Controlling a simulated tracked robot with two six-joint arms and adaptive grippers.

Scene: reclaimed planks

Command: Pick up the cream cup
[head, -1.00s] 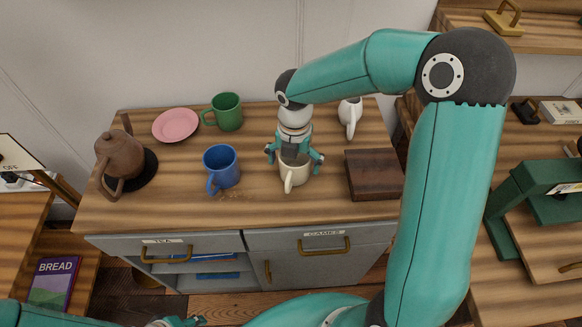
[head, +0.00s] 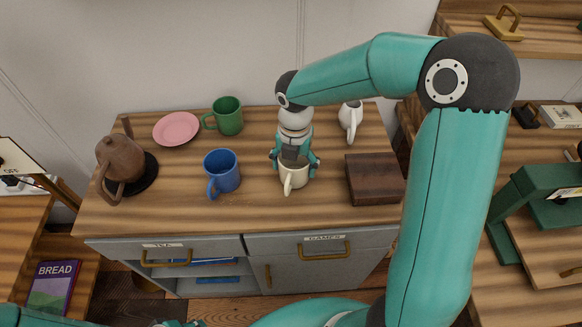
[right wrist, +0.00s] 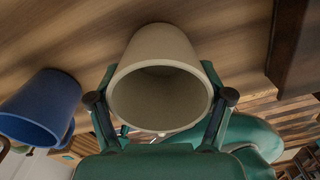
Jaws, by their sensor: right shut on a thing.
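The cream cup (head: 293,178) stands upright on the wooden top of the cabinet in the head view, its handle toward me. My right gripper (head: 294,163) reaches down from above and is shut on the cup, one finger on each side. In the right wrist view the cream cup (right wrist: 160,85) sits between the two fingers of the right gripper (right wrist: 160,98), its open mouth facing the camera. Whether the cup's base touches the wood is hard to tell. My left gripper (head: 180,323) shows only in part at the bottom edge of the head view.
A blue mug (head: 222,172) stands left of the cup, also in the wrist view (right wrist: 42,108). A dark wooden box (head: 374,179) lies to the right. A green mug (head: 228,116), pink plate (head: 176,129), brown teapot (head: 118,165) and white jug (head: 350,118) stand farther off.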

